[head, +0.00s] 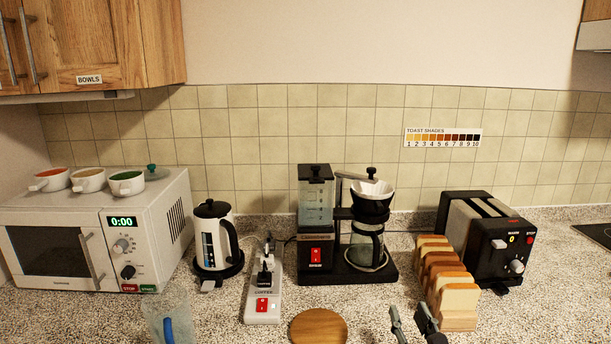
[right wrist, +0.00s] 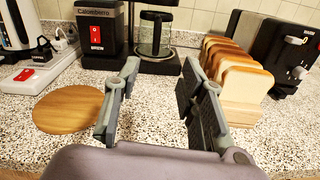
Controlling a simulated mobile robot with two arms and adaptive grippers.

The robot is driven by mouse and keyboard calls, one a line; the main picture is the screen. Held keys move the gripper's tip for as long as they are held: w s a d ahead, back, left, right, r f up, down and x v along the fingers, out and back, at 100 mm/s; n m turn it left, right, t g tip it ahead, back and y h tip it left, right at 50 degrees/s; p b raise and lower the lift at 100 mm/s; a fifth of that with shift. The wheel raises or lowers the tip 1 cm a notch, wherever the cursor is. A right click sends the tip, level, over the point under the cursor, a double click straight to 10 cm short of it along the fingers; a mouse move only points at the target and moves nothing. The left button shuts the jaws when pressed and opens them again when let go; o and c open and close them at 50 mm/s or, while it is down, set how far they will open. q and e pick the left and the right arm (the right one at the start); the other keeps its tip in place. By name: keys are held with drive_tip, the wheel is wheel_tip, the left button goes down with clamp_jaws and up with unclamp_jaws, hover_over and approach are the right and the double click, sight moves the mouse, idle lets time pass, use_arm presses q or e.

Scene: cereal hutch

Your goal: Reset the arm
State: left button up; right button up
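My right gripper (head: 412,322) shows at the bottom edge of the head view, left of the bread slices. In the right wrist view its two fingers (right wrist: 158,108) stand apart with nothing between them but bare counter. It is between the round wooden board (right wrist: 75,108) on the left and the bread rack (right wrist: 238,113) on the right, with the coffee maker (right wrist: 158,60) beyond. My left gripper is in neither view.
A toaster (head: 487,240) stands behind the bread. A power strip (head: 262,303), a kettle (head: 215,240) and a microwave (head: 55,250) with cups on top are to the left. A clear pitcher (head: 160,322) is at the front left. Speckled counter is free in front of the coffee maker.

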drive_tip(key=s+d+f+m+g+h, duration=0.1)
drive_tip(key=s+f+m+g, duration=0.2)
drive_tip(key=s+f+m, duration=0.45)
drive_tip(key=s+d+f+m+g+h, duration=0.1)
drive_tip(key=s+f+m+g, duration=0.3)
drive_tip(key=m, duration=0.6)
drive_tip(key=s+a+f+m+g+y, duration=0.1)
drive_tip(key=s+f+m+g, duration=0.35)
drive_tip(key=s+m, duration=0.4)
drive_tip(key=s+a+f+m+g+y, duration=0.1)
drive_tip(key=s+f+m+g, duration=0.2)
drive_tip(key=s+f+m, duration=0.5)
wheel_tip(320, 180, down, 21)
drive_tip(key=s+n+g, duration=0.1)
drive_tip(key=s, duration=0.1)
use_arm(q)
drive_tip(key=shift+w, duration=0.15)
use_arm(e)
drive_tip(key=s+d+f+g, duration=0.1)
drive_tip(key=s+d+f, duration=0.2)
drive_tip(key=s+f, duration=1.4)
drive_tip(key=shift+s+f+n, duration=0.3)
drive_tip(key=shift+s+f, duration=0.05)
drive_tip(key=shift+f, duration=0.5)
